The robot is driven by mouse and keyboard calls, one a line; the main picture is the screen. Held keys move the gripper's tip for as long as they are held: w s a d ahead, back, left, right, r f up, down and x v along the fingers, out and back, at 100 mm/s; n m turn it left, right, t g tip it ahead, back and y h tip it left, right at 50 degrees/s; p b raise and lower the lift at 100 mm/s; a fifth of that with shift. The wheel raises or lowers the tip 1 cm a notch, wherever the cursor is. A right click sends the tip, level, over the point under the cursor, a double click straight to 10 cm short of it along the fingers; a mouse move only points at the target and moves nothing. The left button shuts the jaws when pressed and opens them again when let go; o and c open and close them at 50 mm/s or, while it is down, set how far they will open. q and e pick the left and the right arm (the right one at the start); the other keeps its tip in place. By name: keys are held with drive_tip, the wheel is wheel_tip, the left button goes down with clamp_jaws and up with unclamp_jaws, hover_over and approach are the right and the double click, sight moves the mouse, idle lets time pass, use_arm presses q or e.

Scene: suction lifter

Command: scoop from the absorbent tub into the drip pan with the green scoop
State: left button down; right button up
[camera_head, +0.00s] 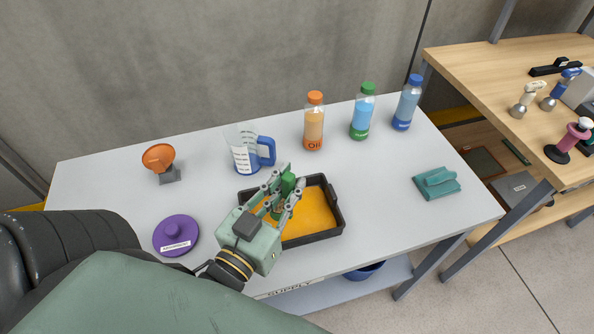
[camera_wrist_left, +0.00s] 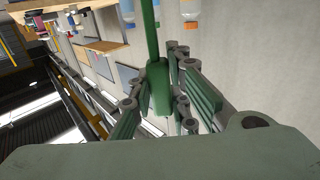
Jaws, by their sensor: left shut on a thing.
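My left gripper (camera_head: 287,190) is shut on the green scoop (camera_head: 288,179), above the drip pan. In the left wrist view the scoop's green handle (camera_wrist_left: 158,88) sits between the finger links, with its narrower shaft running to the top edge. The scoop's bowl is hidden or out of frame, so I cannot tell what it holds. The drip pan (camera_head: 338,208) is a black tray with an orange-yellow inside, partly covered by my gripper. A purple knobbed lid (camera_head: 176,235) with a label lies left of it. I cannot make out the absorbent tub. My right gripper is not in view.
A measuring jug (camera_head: 243,150) with a blue handle stands behind the pan. Orange (camera_head: 314,122), green-capped (camera_head: 362,112) and blue (camera_head: 407,103) bottles stand at the back right. An orange funnel-like piece (camera_head: 159,158) is at left, a folded teal cloth (camera_head: 437,183) at right.

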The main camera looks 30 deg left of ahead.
use_arm(q)
drive_tip(key=shift+f+b, duration=2)
drive_tip(key=shift+b, duration=0.3)
drive_tip(key=shift+w+r+p, duration=0.2)
drive_tip(key=shift+r+p, duration=0.1)
drive_tip(key=shift+p, duration=0.4)
drive_tip(key=w+f+g+p, duration=0.2)
drive_tip(key=w+g+p, duration=0.1)
drive_tip(key=g+p, duration=0.3)
drive_tip(key=w+f+g+p, duration=0.1)
drive_tip(key=w+g+p, duration=0.2)
drive_tip(key=g+p, duration=0.2)
drive_tip(key=w+f+g+h+p, duration=0.1)
drive_tip(key=w+f+g+p, duration=0.1)
drive_tip(key=g+p, duration=0.4)
drive_tip(key=shift+w+a+f+g+p, duration=0.15)
drive_tip(key=shift+w+f+p, duration=0.05)
drive_tip(key=shift+w+p, duration=0.2)
drive_tip(key=shift+w+a+f+g+p, duration=0.15)
drive_tip(key=shift+w+p, duration=0.15)
drive_tip(key=shift+w, duration=0.15)
drive_tip(key=f+g, duration=0.1)
drive_tip(key=g, duration=0.2)
drive_tip(key=shift+f, duration=0.35)
drive_tip(key=shift+f+g+b, duration=0.5)
drive_tip(key=shift+f+g, duration=0.1)
drive_tip(key=shift+g, duration=0.5)
